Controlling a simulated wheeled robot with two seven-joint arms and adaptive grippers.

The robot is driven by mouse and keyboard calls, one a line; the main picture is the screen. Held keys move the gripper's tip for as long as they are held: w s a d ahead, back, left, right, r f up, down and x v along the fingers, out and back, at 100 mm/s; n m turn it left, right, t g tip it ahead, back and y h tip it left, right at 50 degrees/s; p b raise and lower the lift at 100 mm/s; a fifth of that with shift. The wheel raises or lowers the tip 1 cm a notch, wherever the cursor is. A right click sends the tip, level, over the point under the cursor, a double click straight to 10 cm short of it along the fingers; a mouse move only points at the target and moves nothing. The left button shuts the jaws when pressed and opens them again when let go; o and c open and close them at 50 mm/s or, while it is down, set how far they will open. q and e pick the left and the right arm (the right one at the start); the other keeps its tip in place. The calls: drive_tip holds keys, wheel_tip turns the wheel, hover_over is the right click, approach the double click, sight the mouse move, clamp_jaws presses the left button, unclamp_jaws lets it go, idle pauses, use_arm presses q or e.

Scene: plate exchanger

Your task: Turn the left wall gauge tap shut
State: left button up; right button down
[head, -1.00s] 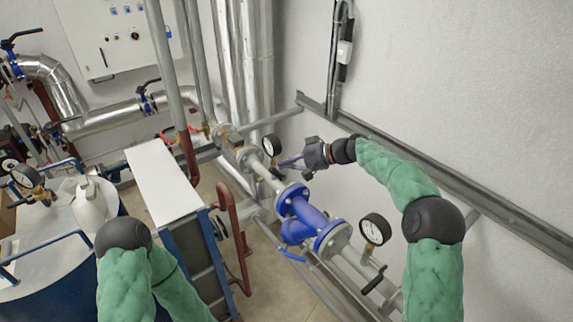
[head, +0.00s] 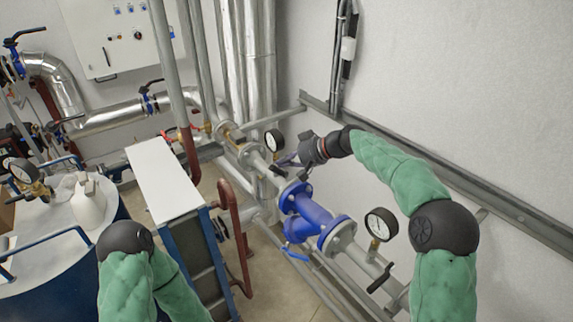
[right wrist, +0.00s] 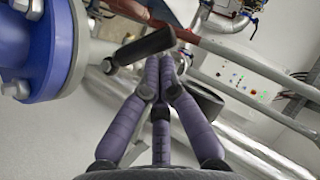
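The left wall gauge (head: 274,140) is a round white dial with a black rim on the grey pipe in the head view. Its tap has a black lever handle (head: 278,171) just below the dial. The handle (right wrist: 145,46) lies slanted across the top middle of the right wrist view. My right gripper (head: 283,161) reaches in from the right, beside the gauge and close to the handle. In the right wrist view its purple fingers (right wrist: 168,62) converge with tips together, right by the handle; contact is unclear. My left gripper is out of view; only its arm shows.
A blue flanged fitting (head: 308,216) sits on the pipe just in front. A second gauge (head: 380,223) with a black lever (head: 380,278) stands nearer me. A white-topped plate exchanger (head: 162,180) stands left. The wall is close on the right.

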sight(276, 169)
drive_tip(key=a+h+b, duration=0.1)
drive_tip(key=s+a+f+n+t+h+b, duration=0.1)
drive_tip(key=b, duration=0.1)
drive_tip(key=shift+s+a+f+n, duration=0.1)
drive_tip(key=shift+s+f+n, duration=0.1)
drive_tip(key=shift+s+n, duration=0.1)
drive_tip(key=shift+s+a+f+n+t+h+b, duration=0.25)
drive_tip(key=shift+a+f+n+t+h+b, duration=0.1)
drive_tip(key=shift+h, duration=0.25)
drive_tip(key=shift+s+a+f+n+t+h+b, duration=0.25)
drive_tip(key=shift+t+h+b, duration=0.1)
drive_tip(key=shift+h, duration=0.25)
drive_tip(key=shift+f, duration=0.15)
drive_tip(key=shift+a+f+b, duration=0.15)
drive_tip(key=shift+f+b, duration=0.1)
drive_tip(key=shift+b, duration=0.1)
drive_tip(key=shift+s, duration=0.1)
